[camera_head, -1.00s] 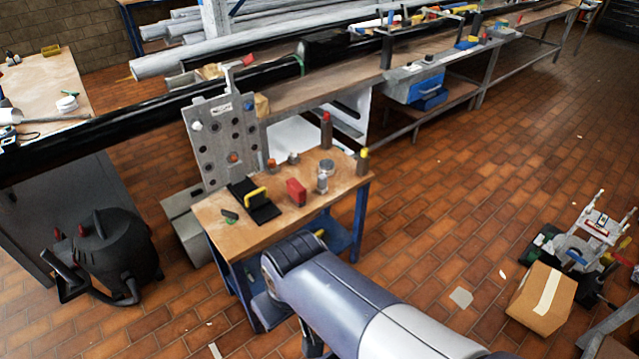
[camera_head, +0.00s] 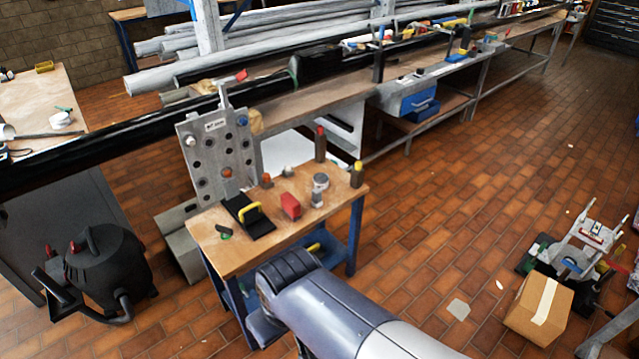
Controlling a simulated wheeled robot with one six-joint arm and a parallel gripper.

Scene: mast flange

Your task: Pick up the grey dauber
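A small grey bottle-shaped piece (camera_head: 317,198) stands upright near the front right of the small wooden-topped table; it looks like the grey dauber, but it is too small to be sure. A dark bottle with a red top (camera_head: 320,146) and one with a yellow top (camera_head: 357,175) stand at the table's right end. My arm's link crosses the lower middle of the picture, in front of the table. My gripper is not in view.
The small table (camera_head: 215,258) also holds a red block (camera_head: 290,206), a round grey tin (camera_head: 320,181), a black piece with a yellow handle (camera_head: 248,215) and an upright perforated plate (camera_head: 196,165). A black vacuum (camera_head: 105,272) stands left, a cardboard box (camera_head: 538,308) right.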

